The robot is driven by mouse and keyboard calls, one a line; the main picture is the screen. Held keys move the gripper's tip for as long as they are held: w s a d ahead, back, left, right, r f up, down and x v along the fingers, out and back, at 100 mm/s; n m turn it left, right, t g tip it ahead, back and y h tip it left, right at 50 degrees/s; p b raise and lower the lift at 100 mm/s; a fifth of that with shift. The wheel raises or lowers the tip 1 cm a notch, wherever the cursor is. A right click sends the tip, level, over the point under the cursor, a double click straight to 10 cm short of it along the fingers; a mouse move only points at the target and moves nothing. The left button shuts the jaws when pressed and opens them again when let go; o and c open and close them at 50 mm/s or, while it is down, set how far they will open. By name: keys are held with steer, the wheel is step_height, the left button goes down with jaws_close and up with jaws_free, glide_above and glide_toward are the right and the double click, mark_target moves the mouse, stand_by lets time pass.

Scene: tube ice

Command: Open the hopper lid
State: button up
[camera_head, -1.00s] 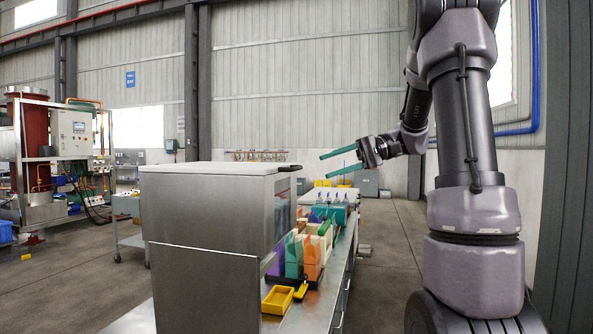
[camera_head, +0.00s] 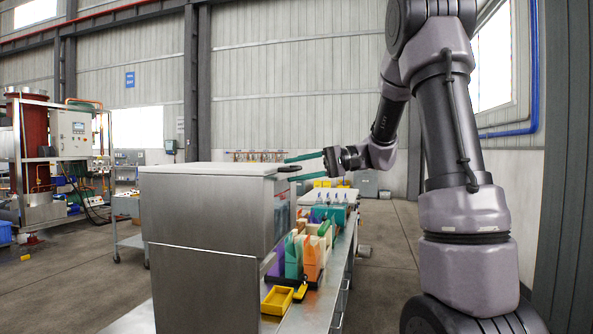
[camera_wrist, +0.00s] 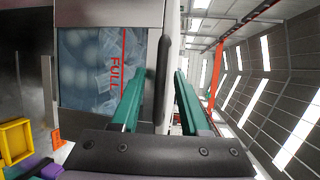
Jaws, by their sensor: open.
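The hopper (camera_head: 205,225) is a stainless steel box in the head view. Its pale lid (camera_head: 215,168) lies flat and shut on top. A dark bar handle (camera_head: 290,168) sticks out from the lid's right edge. My gripper (camera_head: 288,169) comes from the right with its two green fingers open, one above and one below handle height. In the wrist view the black handle (camera_wrist: 164,70) shows between the open fingers (camera_wrist: 162,82). Whether the fingers touch it I cannot tell. Ice shows behind the hopper window (camera_wrist: 85,70), marked FULL in red.
A steel bench (camera_head: 342,262) runs along the hopper's right side. It carries purple, green and orange holders (camera_head: 305,255), a yellow tray (camera_head: 277,300) and a teal rack with bottles (camera_head: 330,212). A steel cart (camera_head: 130,232) stands left. Floor is clear at right.

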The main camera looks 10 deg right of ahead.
steer(key=shift+a, duration=0.1)
jaws_close()
steer(key=shift+f, duration=0.1)
